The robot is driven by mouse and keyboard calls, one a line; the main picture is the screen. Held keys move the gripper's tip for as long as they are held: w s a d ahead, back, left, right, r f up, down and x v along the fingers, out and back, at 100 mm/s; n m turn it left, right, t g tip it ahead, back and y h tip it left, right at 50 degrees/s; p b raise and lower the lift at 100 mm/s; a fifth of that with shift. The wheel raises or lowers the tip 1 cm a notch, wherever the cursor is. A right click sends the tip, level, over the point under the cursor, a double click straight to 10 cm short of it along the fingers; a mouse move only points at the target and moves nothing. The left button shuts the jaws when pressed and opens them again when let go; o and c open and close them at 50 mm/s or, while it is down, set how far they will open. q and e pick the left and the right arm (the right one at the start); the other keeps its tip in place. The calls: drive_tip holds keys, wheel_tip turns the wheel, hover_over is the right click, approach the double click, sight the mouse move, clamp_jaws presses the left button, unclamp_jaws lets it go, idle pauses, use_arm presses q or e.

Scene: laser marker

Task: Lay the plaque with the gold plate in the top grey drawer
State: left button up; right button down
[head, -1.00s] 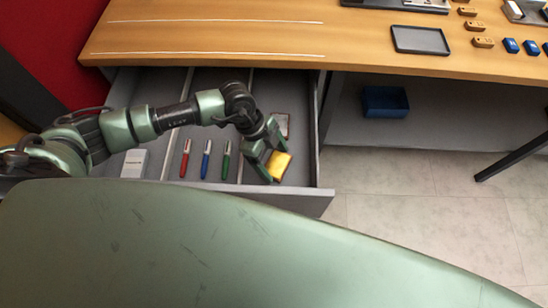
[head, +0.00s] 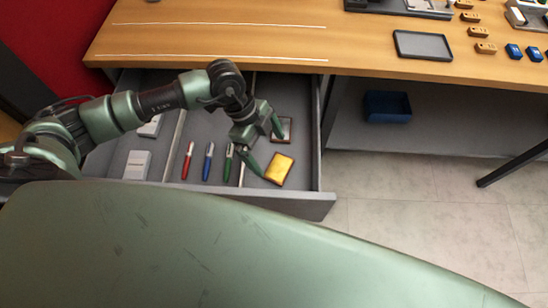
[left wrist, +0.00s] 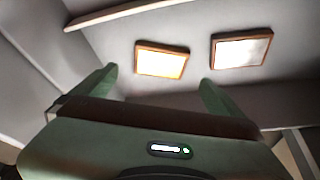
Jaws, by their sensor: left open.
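The plaque with the gold plate (head: 279,169) lies flat in the right compartment of the open top grey drawer (head: 285,203), near its front. It also shows in the left wrist view (left wrist: 162,61), washed out by glare. A second plaque with a silver-grey plate (head: 283,130) lies behind it in the same compartment, partly covered by my gripper in the head view; it shows whole in the left wrist view (left wrist: 240,50). My left gripper (head: 264,148) is open and empty, just above and left of the gold plaque, apart from it. My right gripper is not in view.
Red, blue and green pens (head: 208,161) lie in the middle compartment, white boxes (head: 137,165) in the left one. Above is the wooden table (head: 370,65) with a dark tray (head: 422,45) and several small blocks. A blue bin (head: 387,106) sits on the shelf at right.

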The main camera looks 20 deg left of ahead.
use_arm(q)
drive_tip(key=v, duration=0.5)
drive_tip(key=shift+r, duration=0.3)
